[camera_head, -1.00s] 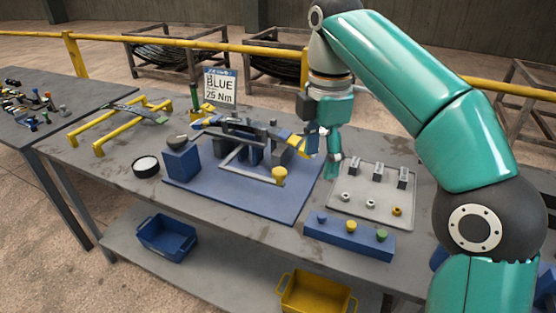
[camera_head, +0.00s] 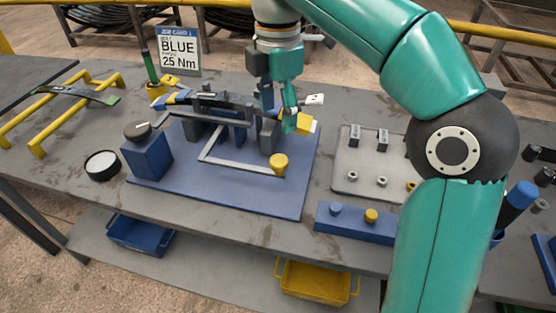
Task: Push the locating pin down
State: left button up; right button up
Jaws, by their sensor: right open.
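The fixture stands on a blue base plate (camera_head: 235,190) on the workbench. A long dark bar (camera_head: 215,104) lies across its dark supports, with blue and yellow parts at its left end and a yellow block (camera_head: 306,124) at its right end. A bent grey lever (camera_head: 235,165) with a yellow knob (camera_head: 279,162) reaches toward the plate's front. My right gripper (camera_head: 281,112) is open and points down at the bar's right end, beside the yellow block. It partly covers that end; I cannot make out the locating pin or whether anything is touched. My left gripper is out of view.
A blue box with a dark knob (camera_head: 147,158) stands at the plate's left corner. A grey parts tray (camera_head: 353,170) and a blue block with coloured knobs (camera_head: 350,222) lie to the right. A job card (camera_head: 178,52) stands behind.

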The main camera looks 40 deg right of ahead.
aim_at(279, 159)
notch_tip(279, 159, down, 12)
jog(key=b, duration=0.3)
jog(key=shift+s+r, duration=0.15)
jog(key=shift+r, duration=0.05)
grip_shut()
